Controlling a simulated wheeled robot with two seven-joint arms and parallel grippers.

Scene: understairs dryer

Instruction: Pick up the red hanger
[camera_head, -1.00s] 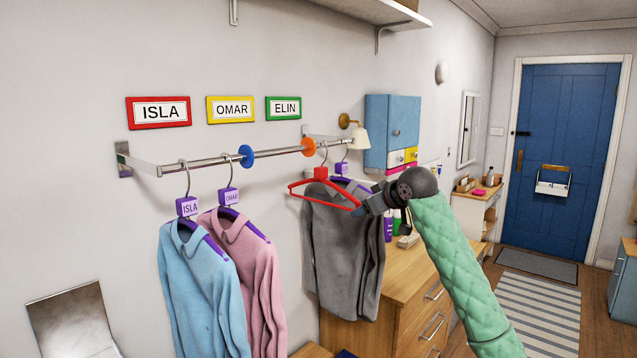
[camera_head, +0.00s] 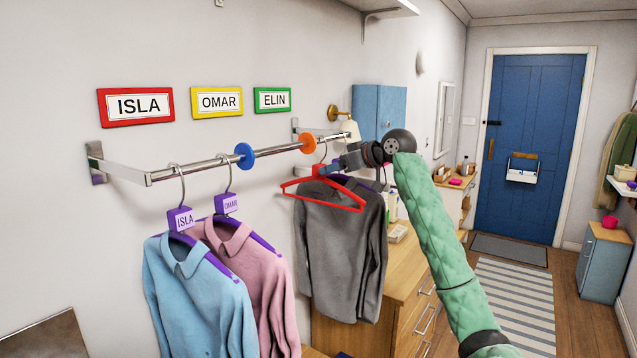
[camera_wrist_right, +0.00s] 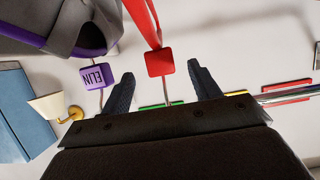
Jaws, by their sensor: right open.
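The red hanger (camera_head: 340,189) hangs by its metal hook from the rail, beyond the orange disc and in front of the grey shirt (camera_head: 342,255). It carries no garment that I can see. My right gripper (camera_head: 330,167) is at the top of the hanger, near its hook. In the right wrist view the open fingers (camera_wrist_right: 160,88) stand on either side of the hanger's red block (camera_wrist_right: 160,62) and hook, with gaps on both sides. The purple ELIN tag (camera_wrist_right: 96,76) is outside the fingers. My left gripper is not in view.
The rail (camera_head: 215,160) also holds a blue shirt (camera_head: 198,300) and a pink shirt (camera_head: 250,275) at left, with blue (camera_head: 244,156) and orange (camera_head: 307,144) discs. A wall lamp (camera_head: 349,130) is close behind the gripper. A wooden dresser (camera_head: 405,270) stands below.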

